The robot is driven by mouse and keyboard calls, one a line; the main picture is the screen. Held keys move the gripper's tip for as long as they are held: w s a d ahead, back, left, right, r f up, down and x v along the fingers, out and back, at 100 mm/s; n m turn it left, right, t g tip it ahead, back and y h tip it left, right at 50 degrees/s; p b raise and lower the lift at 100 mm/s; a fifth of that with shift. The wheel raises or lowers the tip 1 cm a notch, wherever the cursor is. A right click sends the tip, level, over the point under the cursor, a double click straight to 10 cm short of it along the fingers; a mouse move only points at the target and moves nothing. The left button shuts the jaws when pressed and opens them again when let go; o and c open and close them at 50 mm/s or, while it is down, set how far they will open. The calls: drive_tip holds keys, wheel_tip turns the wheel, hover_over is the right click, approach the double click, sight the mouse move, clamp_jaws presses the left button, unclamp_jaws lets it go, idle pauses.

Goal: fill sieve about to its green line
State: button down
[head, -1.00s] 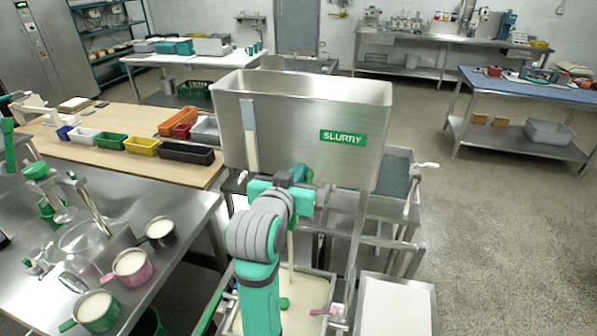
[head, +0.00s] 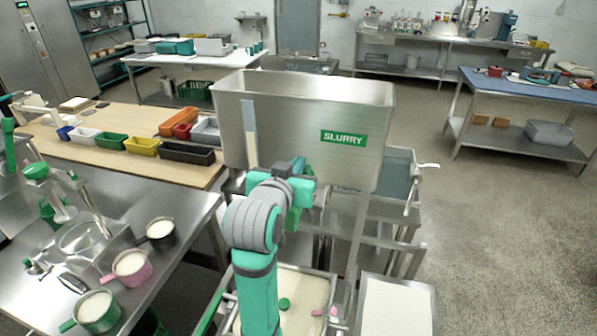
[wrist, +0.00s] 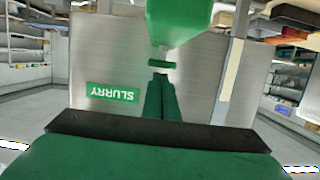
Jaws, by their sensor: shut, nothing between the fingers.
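A steel hopper labelled SLURRY (head: 230,130) stands in front of me, with a tall sight strip (head: 250,125) showing a cream column in its lower part. Below it, a pan-like vessel (head: 318,285), probably the sieve, holds cream slurry (head: 300,292) with a round green piece (head: 284,304) in it. I cannot make out its green line. My gripper (wrist: 160,98) is shut and empty, in front of the hopper face in the wrist view. A green bar (wrist: 160,64) shows just past its fingertips; I cannot tell whether they touch. My arm hides the hopper outlet in the head view.
A pale flat-topped stand (head: 398,305) is right of the vessel. The left counter (head: 190,215) holds cream-filled mugs (head: 131,264). Open floor (head: 500,250) lies at the right.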

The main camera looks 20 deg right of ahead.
wheel_tip(320, 180, up, 2)
drive_tip(key=shift+s+r, duration=0.15)
drive_tip(key=v, duration=1)
